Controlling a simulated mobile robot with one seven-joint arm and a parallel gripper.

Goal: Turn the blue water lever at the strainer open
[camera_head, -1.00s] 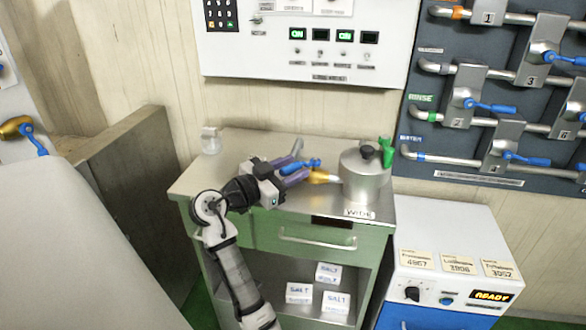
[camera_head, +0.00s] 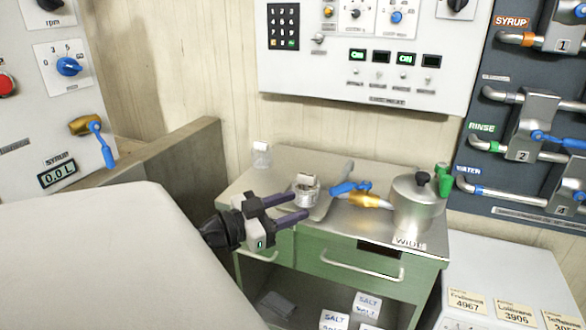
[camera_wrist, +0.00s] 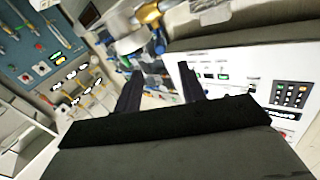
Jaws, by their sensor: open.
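On the dark pipe panel at the right edge of the head view, a pipe marked WATER (camera_head: 500,190) with a blue band runs to a grey block numbered 4 (camera_head: 562,196). A bit of blue lever (camera_head: 580,196) shows there, mostly cut off by the frame edge. I cannot tell its position, or which part is the strainer. My gripper (camera_head: 306,204) is open and empty over the front left of the green cabinet, well left of the panel. Its dark fingers also show in the wrist view (camera_wrist: 160,82).
On the steel cabinet top (camera_head: 340,215) stand a small metal cup (camera_head: 306,190), a brass valve with a blue lever (camera_head: 368,200) and a lidded pot (camera_head: 415,205). Another blue lever (camera_head: 102,143) is on the left machine. Several SALT boxes (camera_head: 367,304) are below.

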